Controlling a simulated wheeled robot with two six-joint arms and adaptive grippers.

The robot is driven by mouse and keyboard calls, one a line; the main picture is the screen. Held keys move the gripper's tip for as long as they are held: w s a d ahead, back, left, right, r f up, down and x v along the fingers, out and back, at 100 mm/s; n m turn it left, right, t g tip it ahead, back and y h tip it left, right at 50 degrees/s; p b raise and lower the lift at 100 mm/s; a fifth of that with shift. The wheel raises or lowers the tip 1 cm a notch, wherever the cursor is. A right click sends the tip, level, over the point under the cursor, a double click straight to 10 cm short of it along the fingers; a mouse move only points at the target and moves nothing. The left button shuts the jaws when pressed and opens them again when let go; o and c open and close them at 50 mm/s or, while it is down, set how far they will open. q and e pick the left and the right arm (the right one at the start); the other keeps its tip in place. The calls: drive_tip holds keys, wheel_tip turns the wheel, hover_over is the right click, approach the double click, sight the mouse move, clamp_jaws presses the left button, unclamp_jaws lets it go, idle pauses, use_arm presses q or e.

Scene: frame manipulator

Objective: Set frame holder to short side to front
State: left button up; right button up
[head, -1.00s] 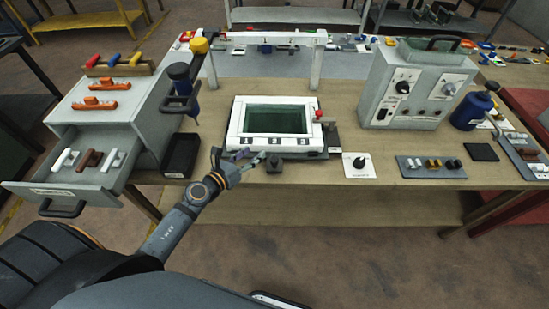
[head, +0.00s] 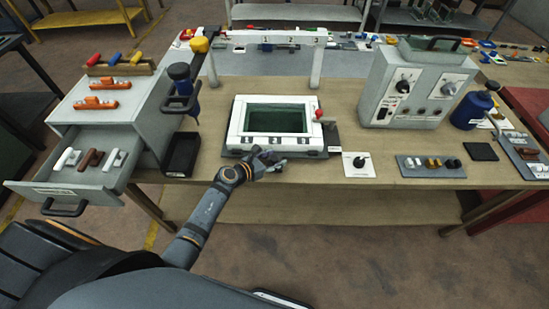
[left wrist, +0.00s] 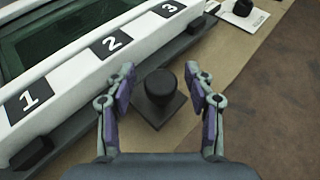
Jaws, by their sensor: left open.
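The white frame holder (head: 238,120) lies on the workbench around a dark green recessed panel (head: 275,119). Its front edge carries black labels 1, 2 and 3, and these also show in the left wrist view on the white frame (left wrist: 86,60). A black knob (left wrist: 160,88) on a square dark base stands at the bench's front, just before the frame. My left gripper (head: 268,158) is at the front of the frame; in the left wrist view its open fingers (left wrist: 160,105) are on either side of the knob, apart from it. My right gripper is not in view.
A red-topped lever (head: 319,115) stands at the frame's right. A white switch plate (head: 357,165) lies further right, near a grey control box (head: 418,85). An open drawer (head: 75,175) and a black tray (head: 182,155) are on the left. A white gantry (head: 316,65) stands behind.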

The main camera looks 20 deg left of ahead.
use_arm(q)
drive_tip(key=shift+d, duration=0.1)
clamp_jaws()
idle(0.3)
drive_tip(key=shift+w, duration=0.1)
